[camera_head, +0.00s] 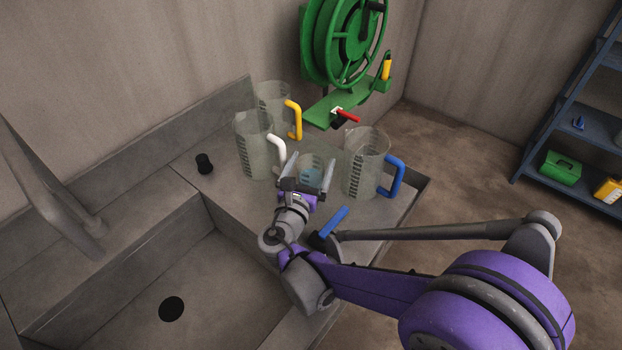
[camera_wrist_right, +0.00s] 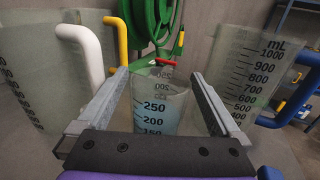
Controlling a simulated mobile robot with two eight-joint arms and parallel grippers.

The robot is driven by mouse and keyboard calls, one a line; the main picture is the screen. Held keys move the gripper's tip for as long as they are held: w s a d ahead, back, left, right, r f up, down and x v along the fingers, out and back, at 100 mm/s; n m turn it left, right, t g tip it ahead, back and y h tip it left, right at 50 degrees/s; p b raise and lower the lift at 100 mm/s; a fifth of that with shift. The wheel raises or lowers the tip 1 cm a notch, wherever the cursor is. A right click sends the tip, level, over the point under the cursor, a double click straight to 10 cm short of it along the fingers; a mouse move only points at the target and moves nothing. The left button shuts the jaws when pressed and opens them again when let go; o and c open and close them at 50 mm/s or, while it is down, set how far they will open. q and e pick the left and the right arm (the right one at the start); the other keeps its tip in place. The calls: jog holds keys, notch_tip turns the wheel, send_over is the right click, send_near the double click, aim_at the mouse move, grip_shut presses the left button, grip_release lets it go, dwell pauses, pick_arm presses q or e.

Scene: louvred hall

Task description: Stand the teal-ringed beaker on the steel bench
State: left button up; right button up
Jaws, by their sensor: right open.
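A small clear beaker (camera_head: 311,160) with a teal tint inside stands upright on the grey counter among larger jugs. No separate ring is clear on it; I take it for the teal-ringed beaker. In the right wrist view the beaker (camera_wrist_right: 160,103) shows black marks such as 250 and 200. My right gripper (camera_head: 309,173) is open, with one finger on each side of this beaker; contact is not clear. The grey counter (camera_head: 232,212), with a sunken basin, looks like the steel bench, though I cannot be sure. My left gripper is not in view.
Clear jugs with a white handle (camera_head: 277,146), yellow handle (camera_head: 294,120) and blue handle (camera_head: 391,178) crowd the beaker. A green hose reel (camera_head: 345,40) hangs behind. The basin (camera_head: 205,275) is empty.

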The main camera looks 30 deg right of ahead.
grip_shut()
dwell(0.4)
